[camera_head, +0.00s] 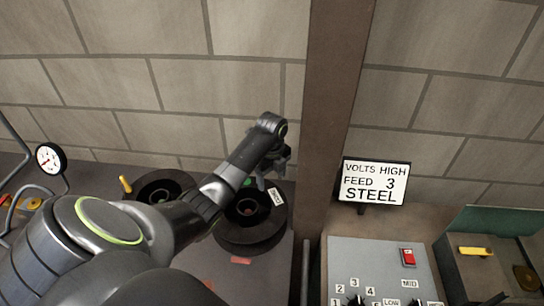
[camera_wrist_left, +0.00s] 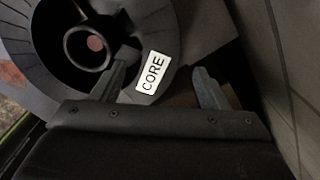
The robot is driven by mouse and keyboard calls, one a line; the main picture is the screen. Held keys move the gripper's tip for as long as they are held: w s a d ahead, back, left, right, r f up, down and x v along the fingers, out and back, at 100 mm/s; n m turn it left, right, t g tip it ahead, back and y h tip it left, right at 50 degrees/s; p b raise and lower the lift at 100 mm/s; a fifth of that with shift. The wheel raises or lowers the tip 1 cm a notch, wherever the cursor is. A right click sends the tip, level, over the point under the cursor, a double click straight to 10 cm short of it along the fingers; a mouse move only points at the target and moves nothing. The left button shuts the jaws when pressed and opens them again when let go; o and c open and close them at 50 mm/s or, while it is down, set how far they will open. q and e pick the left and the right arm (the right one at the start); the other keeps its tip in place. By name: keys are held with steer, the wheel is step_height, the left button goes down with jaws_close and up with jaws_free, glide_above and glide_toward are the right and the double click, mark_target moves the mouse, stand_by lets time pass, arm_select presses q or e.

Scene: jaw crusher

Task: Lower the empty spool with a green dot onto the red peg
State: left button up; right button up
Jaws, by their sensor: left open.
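A dark spool (camera_head: 232,234) with a white CORE label and a green dot (camera_head: 247,182) lies flat on the bench, just left of the brown post. In the left wrist view the same spool (camera_wrist_left: 40,14) fills the upper left, with a round hub. A reddish round spot (camera_wrist_left: 95,43) shows inside the hub; I cannot tell if it is the red peg. My left gripper (camera_head: 275,168) is at the spool's far right edge. It is open in the wrist view (camera_wrist_left: 163,82), one finger beside the hub, the other past the outer rim. My right gripper is not in view.
A second dark spool (camera_head: 160,186) lies to the left, partly behind my arm, with a yellow peg (camera_head: 125,184) beside it. A gauge (camera_head: 50,158) stands at far left. The brown post (camera_head: 333,110), sign (camera_head: 374,182) and control panel (camera_head: 385,262) stand right. A brick wall rises behind.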

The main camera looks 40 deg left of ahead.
arm_select(q)
step_height(320, 180, up, 10)
steer(key=p, duration=0.2)
steer(key=shift+f, duration=0.25)
stand_by(0.4)
